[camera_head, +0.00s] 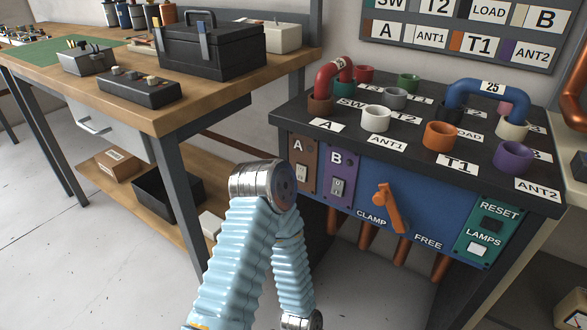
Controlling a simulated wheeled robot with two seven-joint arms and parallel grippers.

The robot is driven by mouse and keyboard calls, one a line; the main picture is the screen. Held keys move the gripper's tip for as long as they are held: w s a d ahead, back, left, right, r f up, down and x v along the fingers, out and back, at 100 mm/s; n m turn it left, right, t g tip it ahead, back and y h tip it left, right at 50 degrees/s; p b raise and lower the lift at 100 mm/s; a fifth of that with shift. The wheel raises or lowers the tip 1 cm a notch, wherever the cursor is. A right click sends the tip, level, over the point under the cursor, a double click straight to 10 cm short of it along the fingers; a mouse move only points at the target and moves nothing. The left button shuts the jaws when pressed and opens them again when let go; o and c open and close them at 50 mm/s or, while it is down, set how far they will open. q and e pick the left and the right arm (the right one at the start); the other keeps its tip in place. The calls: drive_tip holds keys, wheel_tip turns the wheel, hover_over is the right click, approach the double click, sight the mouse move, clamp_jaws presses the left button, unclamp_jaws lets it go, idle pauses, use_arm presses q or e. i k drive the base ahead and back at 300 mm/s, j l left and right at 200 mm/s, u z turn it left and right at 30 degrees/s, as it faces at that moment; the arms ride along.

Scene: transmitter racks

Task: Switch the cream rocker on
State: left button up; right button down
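The front panel of the bench unit (400,187) carries several switches. A small pale rocker (302,174) sits on the brown plate marked A. Another pale rocker (338,188) sits on the purple plate marked B. A pale, cream-white square switch (478,249) sits beside the LAMPS label, below a black RESET switch (492,225). I cannot tell for certain which one is the cream rocker, nor which way any is set. One of my blue-sleeved arms is bent in front of the panel's left side, apart from the switches as far as I can see. Neither gripper shows.
An orange lever (390,208) sits between CLAMP and FREE. Coloured sockets with a red link (334,70) and a blue link (487,88) stand on the unit's top. A wooden workbench (160,122) with tools is at left. Floor is clear at lower left.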

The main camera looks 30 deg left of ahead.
sight(301, 174)
drive_tip(key=j+u, duration=0.2)
drive_tip(key=u, duration=0.75)
